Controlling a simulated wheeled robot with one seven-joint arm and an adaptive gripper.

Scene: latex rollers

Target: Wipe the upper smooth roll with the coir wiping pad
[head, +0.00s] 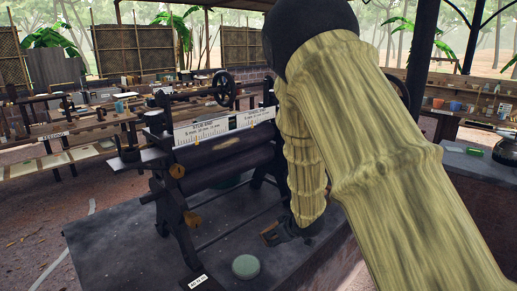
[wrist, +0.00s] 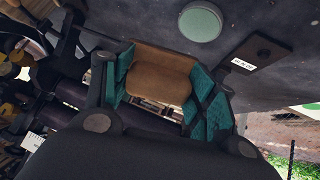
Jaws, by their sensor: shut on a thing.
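My gripper (head: 272,236) is low over the dark slab, in front of and to the right of the roller mill. In the wrist view, my gripper (wrist: 158,80) has its teal finger pads closed on the two sides of the brown coir wiping pad (wrist: 160,72). A small part of the pad (head: 268,238) shows in the head view. The mill's dark upper roll (head: 222,143) lies lengthwise under a white scale plate, above another dark roll. My arm hides the mill's right end. The pad is apart from the rolls.
A round pale green object (head: 245,266) lies on the slab (head: 130,245) near the front edge, and a dark plate with a white label (head: 198,282) lies beside it. The mill's handwheel (head: 222,88) stands up behind. Benches with goods line the left and right.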

